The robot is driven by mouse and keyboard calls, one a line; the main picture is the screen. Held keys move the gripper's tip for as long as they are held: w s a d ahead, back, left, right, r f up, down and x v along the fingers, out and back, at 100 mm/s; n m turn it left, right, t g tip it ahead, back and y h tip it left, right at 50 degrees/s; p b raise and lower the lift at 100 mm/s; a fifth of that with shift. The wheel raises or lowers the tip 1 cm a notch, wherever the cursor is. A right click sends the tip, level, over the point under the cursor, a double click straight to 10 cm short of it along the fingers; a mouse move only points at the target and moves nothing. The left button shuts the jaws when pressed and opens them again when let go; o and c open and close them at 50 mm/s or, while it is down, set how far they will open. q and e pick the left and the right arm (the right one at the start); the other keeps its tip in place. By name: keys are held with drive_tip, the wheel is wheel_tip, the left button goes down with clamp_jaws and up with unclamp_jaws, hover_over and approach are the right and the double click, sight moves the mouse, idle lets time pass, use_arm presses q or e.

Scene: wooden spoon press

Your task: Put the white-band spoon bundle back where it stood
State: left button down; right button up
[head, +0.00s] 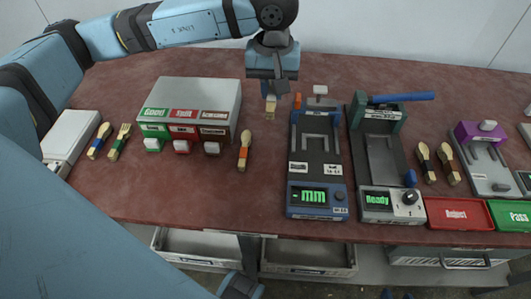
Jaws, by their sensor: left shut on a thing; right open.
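My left gripper (271,94) points down over the back middle of the table. It is shut on a pale wooden spoon bundle (270,107), and only a short lower part shows below the jaws. The rest of the bundle is hidden by the gripper, and I cannot make out its band clearly. I cannot tell whether its lower end touches the table. My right gripper is not recognisable in the view.
Right of the held bundle stand a blue press (321,165) and a green-grey press (382,160). A grey box with coloured labels (205,92) stands left. An orange-banded spoon (244,152) lies beside it. Red (459,214) and green trays (511,215) sit front right.

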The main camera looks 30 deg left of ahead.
use_arm(q)
hover_over(270, 156)
wheel_tip(270, 156, down, 15)
drive_tip(key=shift+f+b, duration=0.2)
drive_tip(key=shift+b, duration=0.15)
drive_tip(key=shift+f, duration=2.15)
drive_tip(key=shift+f+b, duration=0.1)
drive_tip(key=shift+b, duration=0.2)
drive_tip(key=c, duration=1.1)
unclamp_jaws()
drive_tip(key=shift+r, duration=0.4)
wheel_tip(270, 156, up, 12)
drive_tip(key=shift+f+p, duration=0.25)
drive_tip(key=shift+p, duration=0.2)
